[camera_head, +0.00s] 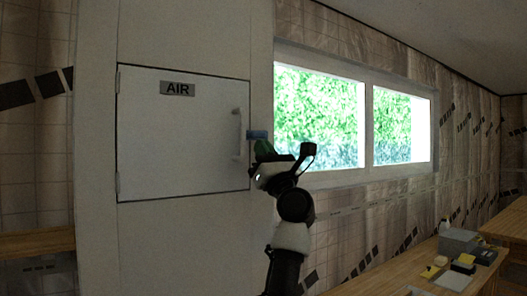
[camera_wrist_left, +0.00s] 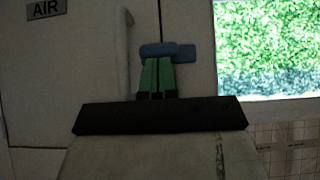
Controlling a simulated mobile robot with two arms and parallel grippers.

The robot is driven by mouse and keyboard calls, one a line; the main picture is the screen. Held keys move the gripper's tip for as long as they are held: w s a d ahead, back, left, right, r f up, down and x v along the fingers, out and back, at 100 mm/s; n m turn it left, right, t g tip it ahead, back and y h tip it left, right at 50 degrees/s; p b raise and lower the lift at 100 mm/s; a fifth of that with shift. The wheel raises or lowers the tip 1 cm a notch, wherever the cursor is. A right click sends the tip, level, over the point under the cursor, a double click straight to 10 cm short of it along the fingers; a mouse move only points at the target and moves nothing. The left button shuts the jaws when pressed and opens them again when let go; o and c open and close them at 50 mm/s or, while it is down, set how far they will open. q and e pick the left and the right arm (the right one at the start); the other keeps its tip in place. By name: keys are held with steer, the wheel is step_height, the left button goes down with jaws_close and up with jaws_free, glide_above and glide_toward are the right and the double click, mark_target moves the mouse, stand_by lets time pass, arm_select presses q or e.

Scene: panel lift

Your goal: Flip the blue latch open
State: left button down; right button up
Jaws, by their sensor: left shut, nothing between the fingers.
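The blue latch (camera_head: 257,134) sits at the right edge of a white panel door (camera_head: 180,140) marked AIR. It lies roughly level across the door's edge. In the left wrist view the latch (camera_wrist_left: 186,52) shows just beyond the green fingertips. My left gripper (camera_head: 263,148) is right below the latch in the head view, with its fingers shut and nothing between them. The fingertips (camera_wrist_left: 157,64) overlap the latch's lower left part in the wrist view; I cannot tell whether they touch it. The door lies flush in its frame. My right gripper is not in view.
A pale vertical handle (camera_head: 238,133) stands on the door left of the latch, close to my fingers. A window (camera_head: 320,115) is to the right. A wooden bench (camera_head: 400,270) with a grey box (camera_head: 457,241) and small blocks is at the lower right.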

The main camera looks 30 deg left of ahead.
arm_select(q)
steer(key=shift+s+a+r, duration=0.1)
steer(key=shift+s+r, duration=0.1)
stand_by(0.6)
